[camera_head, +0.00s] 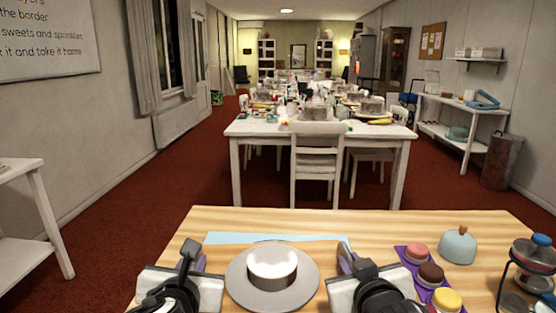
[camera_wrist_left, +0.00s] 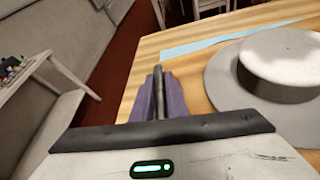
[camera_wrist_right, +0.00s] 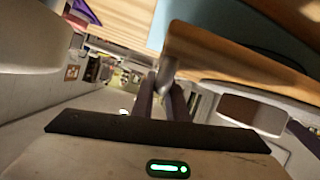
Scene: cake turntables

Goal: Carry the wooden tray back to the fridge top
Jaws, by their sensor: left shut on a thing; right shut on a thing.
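A pale wooden surface (camera_head: 220,221) fills the bottom of the head view; I cannot tell the wooden tray's outline apart from it there. In the right wrist view a wooden slab (camera_wrist_right: 215,60) with a rounded edge shows close ahead of the fingers, likely the tray. My left gripper (camera_head: 190,255) is shut, with a dark rod between its purple fingers. My right gripper (camera_head: 350,256) is shut on a grey rod-like part beside the slab. The grips themselves are partly hidden. I cannot make out a fridge top.
A grey turntable (camera_head: 240,290) with a round white-topped thing sits between my grippers, before a light blue strip (camera_head: 275,238). A purple mat (camera_head: 408,257) with macarons, a teal dome (camera_head: 458,247) and a stand (camera_head: 535,260) are at right. A laden white table (camera_head: 265,130) stands ahead.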

